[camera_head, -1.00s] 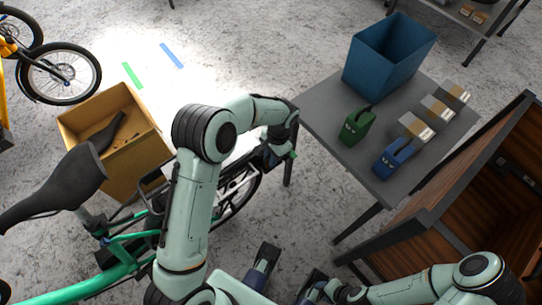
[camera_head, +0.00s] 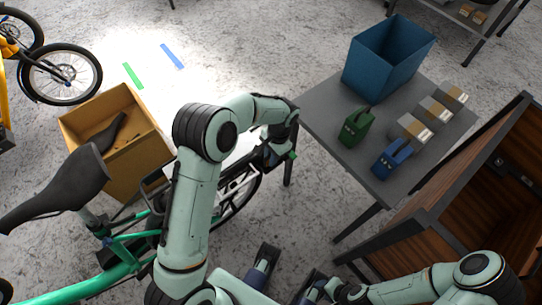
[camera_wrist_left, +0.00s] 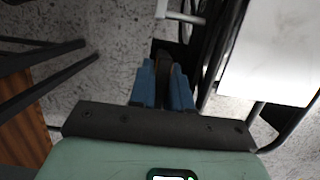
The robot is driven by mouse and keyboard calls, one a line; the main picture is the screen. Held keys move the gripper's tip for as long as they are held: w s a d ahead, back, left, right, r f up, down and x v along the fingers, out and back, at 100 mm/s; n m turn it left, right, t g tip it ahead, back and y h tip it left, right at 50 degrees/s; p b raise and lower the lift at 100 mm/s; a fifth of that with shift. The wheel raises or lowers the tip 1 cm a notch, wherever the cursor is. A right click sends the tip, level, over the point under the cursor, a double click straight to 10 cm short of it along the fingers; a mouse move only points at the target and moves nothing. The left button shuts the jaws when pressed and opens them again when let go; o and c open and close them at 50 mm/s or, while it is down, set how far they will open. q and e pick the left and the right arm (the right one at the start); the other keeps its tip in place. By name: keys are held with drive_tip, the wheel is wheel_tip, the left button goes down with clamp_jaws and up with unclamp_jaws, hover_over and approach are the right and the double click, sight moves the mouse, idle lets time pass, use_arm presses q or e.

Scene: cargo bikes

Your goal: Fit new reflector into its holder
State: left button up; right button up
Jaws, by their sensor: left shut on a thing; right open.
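My left gripper (camera_head: 272,157) reaches over the rear part of a green bike (camera_head: 120,262). In the left wrist view its blue fingers (camera_wrist_left: 164,88) are shut on a thin dark piece (camera_wrist_left: 165,70), seen edge-on. It may be the reflector, but its face is hidden. In the head view the wrist hides the held piece. A small pale bracket-like part (camera_wrist_left: 181,16) lies beyond the fingertips; I cannot tell whether it is the holder. My right gripper (camera_head: 289,277) is open at the bottom, apart from the bike.
A grey table (camera_head: 325,105) bears a blue bin (camera_head: 388,56), a green can (camera_head: 355,128), a blue can (camera_head: 391,160) and small boxes (camera_head: 410,127). A wooden cargo box (camera_head: 480,200) stands right. A tan open box (camera_head: 140,165) is beside the bike saddle (camera_head: 60,185).

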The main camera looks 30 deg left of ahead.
use_arm(q)
drive_tip(key=shift+b+x, duration=0.4)
drive_tip(key=shift+x, duration=0.45)
use_arm(e)
drive_tip(key=shift+f, duration=0.5)
use_arm(q)
drive_tip(key=o, duration=0.9)
drive_tip(key=shift+w, duration=0.25)
drive_tip(key=shift+r, duration=0.15)
drive_tip(key=p+v, duration=0.2)
drive_tip(key=v, duration=1.1)
drive_tip(key=shift+d+r, duration=0.1)
drive_tip(key=shift+d, duration=0.05)
use_arm(e)
drive_tip(key=shift+s+r, duration=0.25)
drive_tip(key=shift+r, duration=0.25)
drive_tip(key=shift+s+r, duration=0.2)
drive_tip(key=shift+r, duration=0.25)
drive_tip(key=shift+s, duration=0.1)
